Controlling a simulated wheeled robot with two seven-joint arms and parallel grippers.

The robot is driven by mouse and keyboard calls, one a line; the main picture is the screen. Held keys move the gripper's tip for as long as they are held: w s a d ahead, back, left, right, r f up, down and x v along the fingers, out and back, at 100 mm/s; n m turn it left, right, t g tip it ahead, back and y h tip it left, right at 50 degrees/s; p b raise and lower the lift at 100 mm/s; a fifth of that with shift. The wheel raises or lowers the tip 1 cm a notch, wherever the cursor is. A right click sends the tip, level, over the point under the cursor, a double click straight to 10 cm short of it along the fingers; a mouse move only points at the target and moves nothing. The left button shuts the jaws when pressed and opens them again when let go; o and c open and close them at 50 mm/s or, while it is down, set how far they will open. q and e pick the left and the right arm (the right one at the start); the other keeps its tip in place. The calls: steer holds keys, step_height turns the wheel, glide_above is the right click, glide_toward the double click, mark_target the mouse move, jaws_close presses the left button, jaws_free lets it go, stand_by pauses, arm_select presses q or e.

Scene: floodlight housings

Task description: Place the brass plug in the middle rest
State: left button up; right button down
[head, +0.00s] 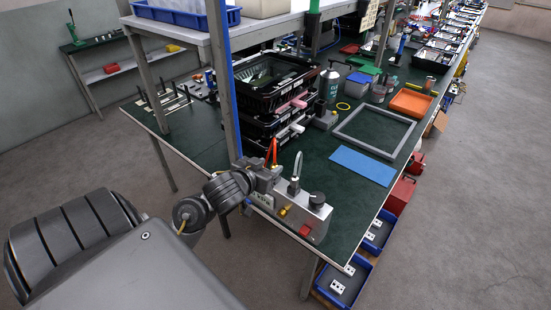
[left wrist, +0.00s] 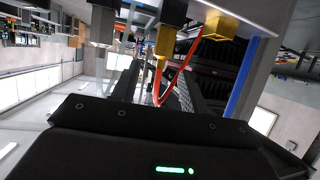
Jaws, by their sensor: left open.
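My left gripper (head: 266,178) reaches in from the left to the near table edge, beside a grey box with a black knob (head: 305,211). In the left wrist view the dark fingers of this gripper (left wrist: 156,88) stand apart, so it is open. A brass-coloured piece (left wrist: 162,46) shows beyond the fingers, by red V-shaped handles or leads (left wrist: 175,76). A second brass-coloured block (left wrist: 220,28) sits on a grey surface. A small brass-coloured part (head: 285,210) also shows on the box's front. I cannot tell which is the plug, nor make out the middle rest. My right gripper is out of view.
The green table (head: 330,215) holds stacked black crates (head: 270,85), an empty grey frame (head: 374,130), a blue mat (head: 362,165) and an orange tray (head: 411,102). A shelf post (head: 222,75) rises close to my gripper. Blue bins (head: 345,283) stand below the right edge.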

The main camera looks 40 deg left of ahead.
arm_select(q)
steer(key=p+v, duration=0.3)
steer(key=v, duration=0.3)
stand_by(0.5)
